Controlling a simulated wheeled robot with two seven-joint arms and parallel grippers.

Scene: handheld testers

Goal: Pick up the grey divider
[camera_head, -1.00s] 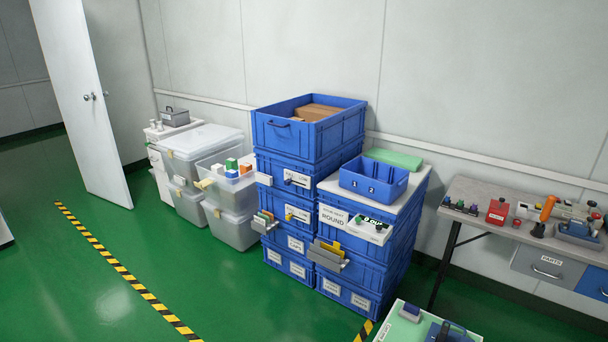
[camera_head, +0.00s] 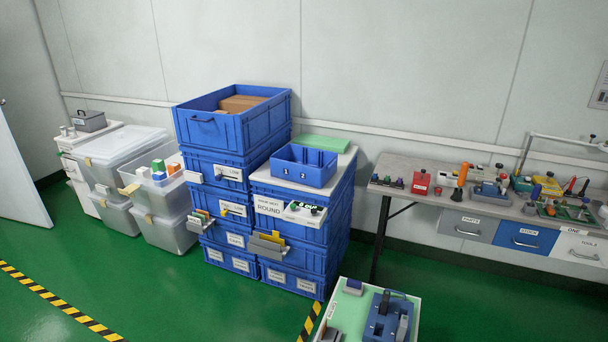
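No gripper of mine shows in the view. A grey holder (camera_head: 262,250) on the front of the right blue crate stack carries upright grey and yellow pieces (camera_head: 275,236). I cannot tell whether one of these is the grey divider.
Blue crate stacks (camera_head: 233,167) stand against the wall, with clear bins (camera_head: 163,210) to the left. A blue two-part tray (camera_head: 303,165) sits on the right stack. A workbench (camera_head: 415,192) with tools and drawers is at right. Green floor (camera_head: 150,290) in front is free.

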